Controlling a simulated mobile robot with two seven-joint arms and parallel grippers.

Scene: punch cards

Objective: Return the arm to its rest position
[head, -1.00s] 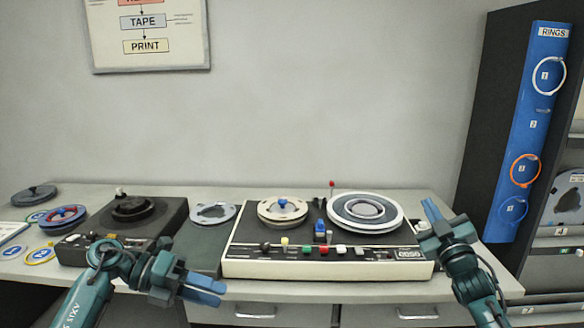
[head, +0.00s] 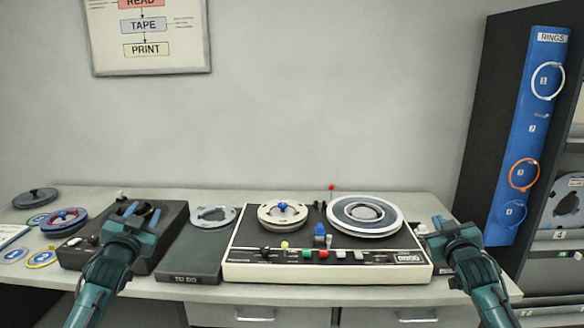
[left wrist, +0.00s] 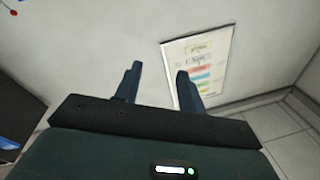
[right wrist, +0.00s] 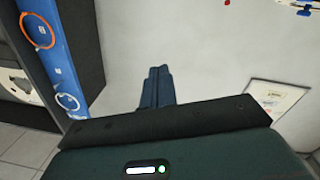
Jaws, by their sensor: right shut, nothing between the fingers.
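My left gripper (head: 139,211) is over the dark device (head: 172,232) at the left of the desk, in the head view. Its two blue fingers stand apart with nothing between them, as the left wrist view (left wrist: 157,82) also shows. My right gripper (head: 443,224) is just right of the tape machine (head: 325,269). In the right wrist view (right wrist: 156,88) its fingers are together with nothing held.
The tape machine carries two reels, one cream (head: 283,215) and one grey-white (head: 365,216). A grey reel (head: 213,216) lies on the TO DO tray (head: 190,266). A blue RINGS board (head: 526,130) stands at the right. Several reels and rings lie at the far left.

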